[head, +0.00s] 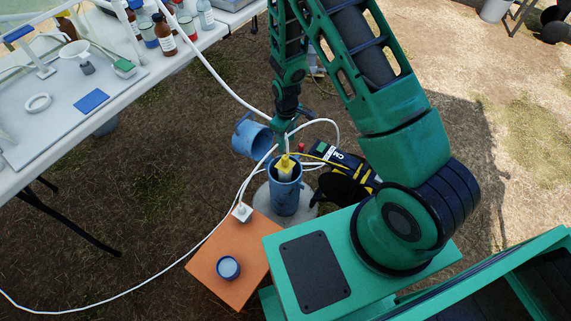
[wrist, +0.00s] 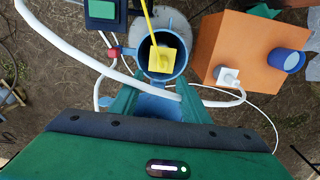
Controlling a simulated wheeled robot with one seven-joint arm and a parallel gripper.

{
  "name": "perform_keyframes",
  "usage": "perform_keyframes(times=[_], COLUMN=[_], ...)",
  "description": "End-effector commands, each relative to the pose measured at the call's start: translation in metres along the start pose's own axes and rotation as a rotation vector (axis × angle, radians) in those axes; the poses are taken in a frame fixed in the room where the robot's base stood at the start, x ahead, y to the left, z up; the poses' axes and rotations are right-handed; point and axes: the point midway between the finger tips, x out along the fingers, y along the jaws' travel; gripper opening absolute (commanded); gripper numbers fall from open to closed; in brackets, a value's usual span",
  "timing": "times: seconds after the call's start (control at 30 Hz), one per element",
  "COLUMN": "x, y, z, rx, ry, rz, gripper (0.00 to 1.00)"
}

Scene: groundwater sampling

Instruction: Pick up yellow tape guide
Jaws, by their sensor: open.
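The yellow tape guide (head: 285,166) sits in the mouth of an upright blue pipe (head: 285,195). In the wrist view the guide (wrist: 163,62) shows as a yellow square block inside the round rim of the blue pipe (wrist: 144,50). A thin yellow tape (wrist: 149,22) runs from it towards a dark device. My gripper (head: 286,138) is above the pipe, pointing down. The guide's lower part is hidden in the pipe.
A tilted blue cylinder (head: 252,139) is beside the pipe. White hoses (head: 246,182) loop close around it. An orange box (head: 232,245) with a blue cap (head: 228,267) stands front left. A black-and-yellow device (head: 345,165) lies right. A white table (head: 60,150) with bottles is at left.

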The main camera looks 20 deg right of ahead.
Motion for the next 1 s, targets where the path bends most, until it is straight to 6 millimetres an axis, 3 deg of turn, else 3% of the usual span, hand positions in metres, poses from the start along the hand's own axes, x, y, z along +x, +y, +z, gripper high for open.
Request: perform_keyframes(times=[0.4,0.73,1.0], x=[0.052,0.074,0.109], y=[-0.004,-0.004,-0.005], z=[-0.001,-0.002,-0.002], rx=[-0.016,-0.015,-0.016], ry=[-0.002,0.0,-0.001], rz=[-0.003,-0.002,-0.003], gripper=[0.42,0.42,0.42])
